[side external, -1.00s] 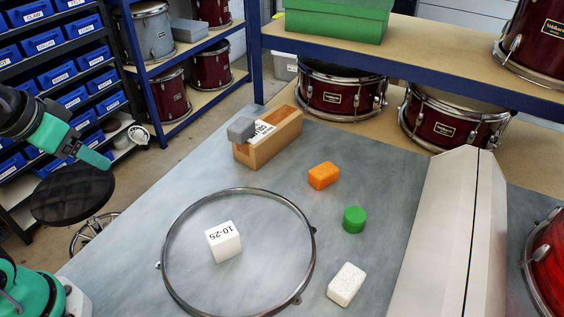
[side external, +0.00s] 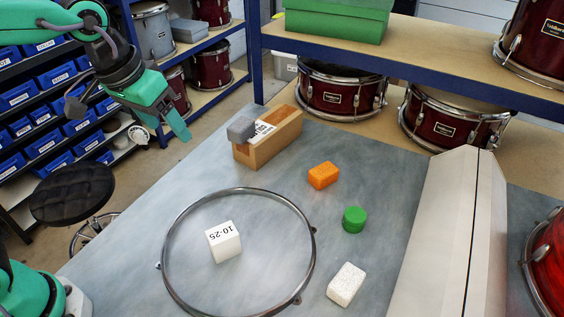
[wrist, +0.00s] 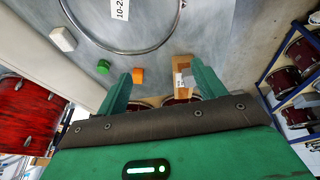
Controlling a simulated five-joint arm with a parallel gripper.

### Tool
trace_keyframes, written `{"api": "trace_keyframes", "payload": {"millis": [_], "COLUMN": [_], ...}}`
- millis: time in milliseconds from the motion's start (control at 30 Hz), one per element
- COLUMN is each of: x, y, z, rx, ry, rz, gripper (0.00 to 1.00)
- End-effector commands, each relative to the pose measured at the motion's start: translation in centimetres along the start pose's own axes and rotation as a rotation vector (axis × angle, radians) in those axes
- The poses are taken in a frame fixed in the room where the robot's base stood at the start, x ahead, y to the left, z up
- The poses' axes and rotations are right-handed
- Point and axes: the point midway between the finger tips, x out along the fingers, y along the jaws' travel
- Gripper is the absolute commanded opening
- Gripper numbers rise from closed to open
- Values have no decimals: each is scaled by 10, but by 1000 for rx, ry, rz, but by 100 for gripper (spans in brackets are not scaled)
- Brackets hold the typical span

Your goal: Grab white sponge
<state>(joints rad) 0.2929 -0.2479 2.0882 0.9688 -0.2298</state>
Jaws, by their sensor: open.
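The white sponge (side external: 346,284) is a speckled white block lying flat on the grey bench, right of the metal hoop. It also shows in the wrist view at the upper left (wrist: 62,39). My gripper (side external: 176,128) is up in the air beyond the bench's left edge in the side view, far from the sponge. The wrist view shows its two green fingers (wrist: 158,70) apart with nothing held between them.
A metal hoop (side external: 315,250) surrounds a white block labelled 10-25 (side external: 224,242). An orange block (side external: 323,175), a green cylinder (side external: 354,219) and a wooden block (side external: 270,140) stand on the bench. A grey casing (side external: 435,240) rises right of the sponge.

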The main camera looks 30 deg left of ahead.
Motion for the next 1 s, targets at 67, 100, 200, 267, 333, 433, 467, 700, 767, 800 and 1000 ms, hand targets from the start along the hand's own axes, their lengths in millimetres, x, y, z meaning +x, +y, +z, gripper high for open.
{"api": "trace_keyframes", "payload": {"millis": [67,100,200,267,333,433,467,700,767,800,1000], "x": [9,13,24,31,41,54,59,98,109,116,154], "y": [18,26,47,61,77,102,109,171,187,197,250], "z": [-12,-16,-28,-34,-40,-47,-48,-52,-51,-50,-35], "rx": [11,13,22,26,32,41,43,66,72,75,95], "ry": [-26,-37,-64,-79,-97,-124,-132,-192,-206,-215,-261], "rz": [7,9,14,17,18,19,18,12,9,6,-11], "gripper": [69,69,69,69,69,69,69,69,69,69,69]}}
